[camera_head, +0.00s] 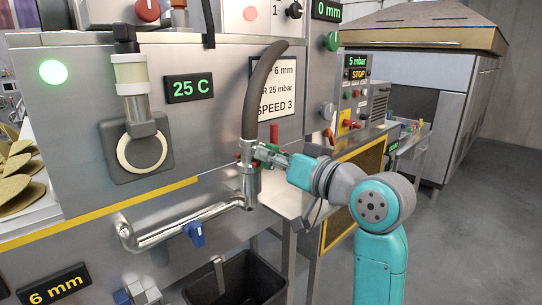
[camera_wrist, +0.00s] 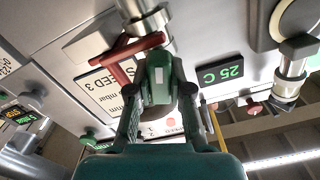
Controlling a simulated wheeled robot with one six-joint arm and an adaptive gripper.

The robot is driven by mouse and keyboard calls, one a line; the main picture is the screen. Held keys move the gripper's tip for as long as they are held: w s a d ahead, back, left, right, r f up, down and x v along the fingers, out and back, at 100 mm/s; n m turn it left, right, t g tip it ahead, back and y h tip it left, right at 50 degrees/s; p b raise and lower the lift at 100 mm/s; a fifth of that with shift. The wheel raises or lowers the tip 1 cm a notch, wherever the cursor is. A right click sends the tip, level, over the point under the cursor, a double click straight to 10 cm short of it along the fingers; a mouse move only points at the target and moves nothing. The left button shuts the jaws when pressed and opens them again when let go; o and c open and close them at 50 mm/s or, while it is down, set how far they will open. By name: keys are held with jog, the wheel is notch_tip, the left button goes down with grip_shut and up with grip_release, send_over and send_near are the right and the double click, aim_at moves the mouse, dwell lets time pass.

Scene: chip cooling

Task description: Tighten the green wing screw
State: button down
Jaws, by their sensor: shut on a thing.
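The green wing screw (camera_wrist: 158,72) sits on the metal pipe fitting, in the upper middle of the wrist view. My gripper (camera_wrist: 159,92) comes at it from the front, with one dark finger on each side, and is shut on it. In the head view my gripper (camera_head: 272,154) reaches the fitting (camera_head: 249,158) from the right, below the grey hose (camera_head: 262,88). The screw is small there and largely hidden by my gripper. I cannot tell how far it is screwed in.
A red handle (camera_wrist: 122,62) is close to the left of the screw in the wrist view. A bent steel pipe with a blue valve (camera_head: 196,234) runs below the fitting. A dark bin (camera_head: 238,280) stands underneath. The floor at right is free.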

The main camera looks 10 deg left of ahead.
jog(key=m, duration=1.3)
jog(key=shift+w+f+m, duration=0.1)
jog(key=shift+f+m, duration=0.05)
jog(key=shift+m, duration=0.15)
jog(key=m, duration=1.3)
jog(key=shift+f+m, duration=0.15)
jog(key=shift+m, duration=0.15)
jog(key=c, duration=1)
grip_release()
jog(key=shift+c, duration=0.2)
